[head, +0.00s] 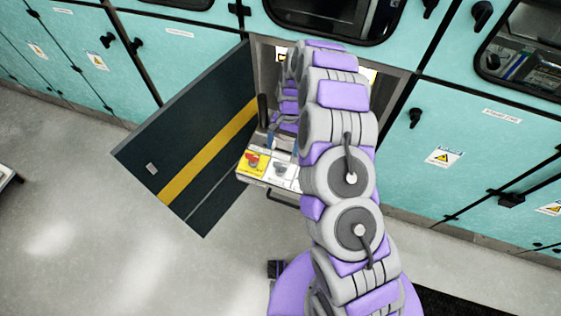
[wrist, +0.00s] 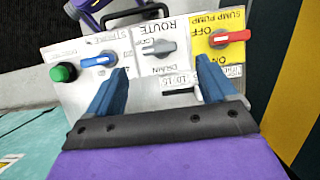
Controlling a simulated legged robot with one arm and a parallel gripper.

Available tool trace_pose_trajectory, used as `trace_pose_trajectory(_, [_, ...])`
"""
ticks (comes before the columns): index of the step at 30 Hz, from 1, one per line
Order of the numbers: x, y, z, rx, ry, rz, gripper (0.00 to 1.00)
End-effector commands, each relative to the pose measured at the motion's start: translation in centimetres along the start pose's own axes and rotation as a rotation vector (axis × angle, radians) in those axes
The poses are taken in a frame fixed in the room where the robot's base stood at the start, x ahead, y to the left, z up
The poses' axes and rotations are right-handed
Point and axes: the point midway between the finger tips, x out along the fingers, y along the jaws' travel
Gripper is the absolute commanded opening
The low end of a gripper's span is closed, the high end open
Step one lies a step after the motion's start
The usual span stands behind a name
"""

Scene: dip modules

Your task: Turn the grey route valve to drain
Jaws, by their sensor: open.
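A red sump pump switch (wrist: 230,38) on yellow is right of the valve; a blue handle (wrist: 98,60) and green button (wrist: 63,72) are left. A dark open door (head: 190,140) with a yellow stripe flanks the cabinet opening.

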Motion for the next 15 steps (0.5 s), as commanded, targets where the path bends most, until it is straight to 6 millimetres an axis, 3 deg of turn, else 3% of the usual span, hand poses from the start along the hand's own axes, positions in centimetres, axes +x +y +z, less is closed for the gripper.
trace_pose_trajectory(6, [4.3, 0.1, -0.1, 0.001, -0.003, 0.001, 0.85])
trace_pose_trajectory(15, [7.0, 0.1, -0.1, 0.001, 0.001, -0.001, 0.85])
